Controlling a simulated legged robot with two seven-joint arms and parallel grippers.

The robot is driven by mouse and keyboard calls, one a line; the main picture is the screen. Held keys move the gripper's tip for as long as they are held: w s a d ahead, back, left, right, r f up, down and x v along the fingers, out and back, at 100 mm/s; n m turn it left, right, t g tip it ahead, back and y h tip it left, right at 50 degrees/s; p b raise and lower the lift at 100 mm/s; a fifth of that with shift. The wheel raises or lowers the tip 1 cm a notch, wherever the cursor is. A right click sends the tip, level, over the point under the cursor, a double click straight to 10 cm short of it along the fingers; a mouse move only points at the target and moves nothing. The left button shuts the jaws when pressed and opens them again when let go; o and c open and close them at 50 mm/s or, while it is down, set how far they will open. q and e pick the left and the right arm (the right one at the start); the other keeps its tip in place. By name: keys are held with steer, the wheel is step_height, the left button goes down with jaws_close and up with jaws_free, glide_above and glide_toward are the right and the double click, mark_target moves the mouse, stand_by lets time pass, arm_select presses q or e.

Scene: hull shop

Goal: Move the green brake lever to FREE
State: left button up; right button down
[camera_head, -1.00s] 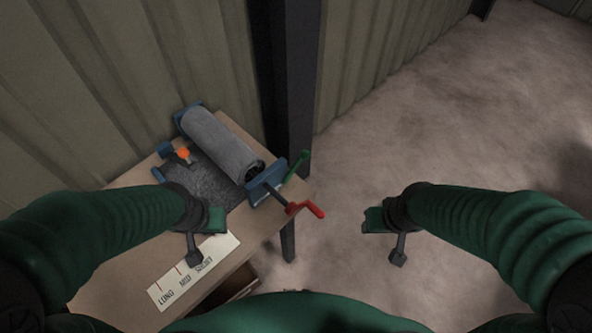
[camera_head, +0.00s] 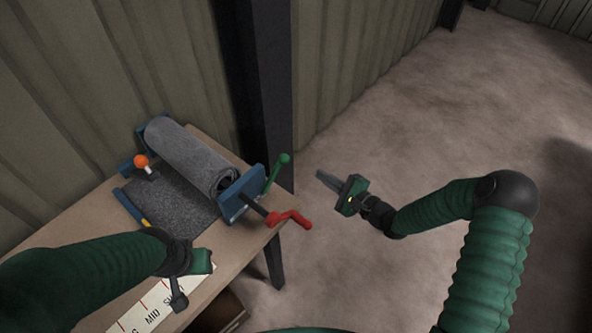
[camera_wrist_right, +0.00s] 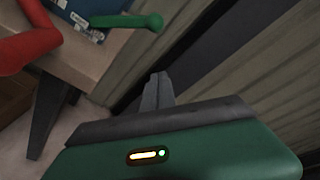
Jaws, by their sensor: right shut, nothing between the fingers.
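The green brake lever (camera_head: 278,169) sticks up from the blue end bracket (camera_head: 241,193) of the roller stand, its round knob at the top. It also shows in the right wrist view (camera_wrist_right: 128,21), at the top, apart from my fingers. My right gripper (camera_head: 321,175) is shut and empty, to the right of the lever knob with a gap between. Its closed fingertips show in the right wrist view (camera_wrist_right: 159,76). My left gripper (camera_head: 180,302) hangs over the front of the bench; its fingers are too unclear to judge. I cannot read any FREE marking.
A red crank (camera_head: 290,218) juts from the bracket just below the lever. A grey roll (camera_head: 188,153) lies on the stand, with an orange knob (camera_head: 141,161) to its left. A marked strip (camera_head: 150,312) lies on the bench (camera_head: 236,240). A dark post (camera_head: 262,80) stands behind. Open floor lies right.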

mark_target(275, 175)
arm_select(q)
steer(key=shift+a+f, duration=0.15)
steer(key=shift+a, duration=0.15)
arm_select(e)
steer(key=shift+a+r+m+y, duration=0.2)
steer(key=shift+a+m+y, duration=0.1)
steer(key=shift+a, duration=0.05)
arm_select(q)
steer(key=shift+d+r+p, duration=0.1)
steer(key=shift+r+p, duration=0.4)
steer(key=shift+p, duration=0.05)
arm_select(e)
steer(key=w+a+r, duration=0.1)
steer(key=w+a, duration=0.4)
steer(key=a, duration=0.2)
steer(key=shift+a+r, duration=0.25)
steer(key=shift+a, duration=0.05)
arm_select(q)
steer(key=shift+s, duration=0.1)
arm_select(e)
steer(key=shift+r, duration=0.15)
arm_select(q)
steer(key=shift+r, duration=0.1)
arm_select(e)
steer(key=shift+r, duration=0.1)
